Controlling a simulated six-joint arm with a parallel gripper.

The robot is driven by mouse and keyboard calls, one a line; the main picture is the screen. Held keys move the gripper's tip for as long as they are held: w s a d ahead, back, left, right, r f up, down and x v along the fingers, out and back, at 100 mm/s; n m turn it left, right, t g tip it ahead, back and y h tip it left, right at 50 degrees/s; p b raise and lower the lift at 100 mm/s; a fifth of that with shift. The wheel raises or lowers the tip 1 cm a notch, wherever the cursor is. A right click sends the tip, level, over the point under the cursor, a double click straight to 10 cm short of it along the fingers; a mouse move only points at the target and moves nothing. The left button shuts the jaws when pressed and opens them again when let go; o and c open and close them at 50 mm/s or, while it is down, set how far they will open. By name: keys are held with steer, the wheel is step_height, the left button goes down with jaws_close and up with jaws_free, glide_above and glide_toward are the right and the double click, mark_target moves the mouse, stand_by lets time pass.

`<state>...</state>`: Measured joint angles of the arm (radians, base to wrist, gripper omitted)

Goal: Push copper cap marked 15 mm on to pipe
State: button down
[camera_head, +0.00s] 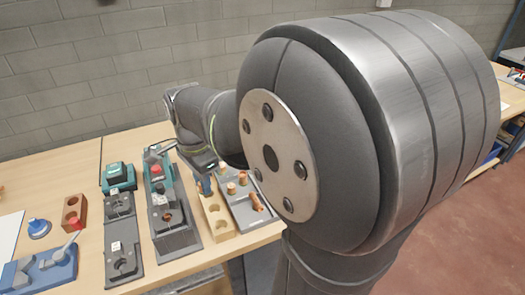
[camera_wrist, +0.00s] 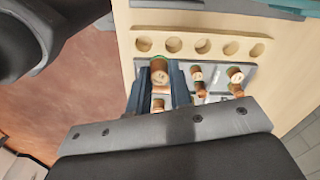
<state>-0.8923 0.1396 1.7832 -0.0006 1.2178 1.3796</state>
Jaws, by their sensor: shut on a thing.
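In the wrist view my gripper (camera_wrist: 160,78) is shut on a copper cap (camera_wrist: 158,70). The cap sits between the two dark blue-grey fingers, and its marking is too small to read. Another copper piece (camera_wrist: 158,104) shows between the fingers, nearer the palm; I cannot tell whether it touches the cap. Two more copper pieces with pale marked tops, one (camera_wrist: 196,74) in the middle and one (camera_wrist: 236,75) to the right, stand on the grey plate (camera_wrist: 216,90). In the head view my gripper (camera_head: 206,186) is low beside the plate, its held cap not clear.
A wooden block (camera_wrist: 221,58) with a row of several round holes lies beside the plate. In the head view, grey fixtures (camera_head: 172,228), a green-and-black device (camera_head: 118,177), a brown block (camera_head: 74,212) and a blue clamp (camera_head: 50,270) crowd the bench to the left.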

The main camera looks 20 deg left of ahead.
mark_target(167, 215)
steer(key=s+a+n, duration=0.2)
steer(key=s+a, duration=0.1)
steer(key=s+a+r+n, duration=0.1)
steer(key=s+a+n, duration=0.2)
steer(key=s+a, duration=0.1)
steer(key=shift+a+r+n, duration=0.1)
steer(key=shift+r+n, duration=0.1)
steer(key=shift+n, duration=0.1)
steer(key=shift+f, duration=0.95)
steer(key=shift+f, duration=0.1)
steer(key=shift+f, duration=1.4)
steer(key=shift+f, duration=1.05)
steer(key=c, duration=1.2)
jaws_free()
steer(key=shift+c, duration=0.2)
step_height(167, 215, up, 18)
steer(key=shift+f, duration=0.2)
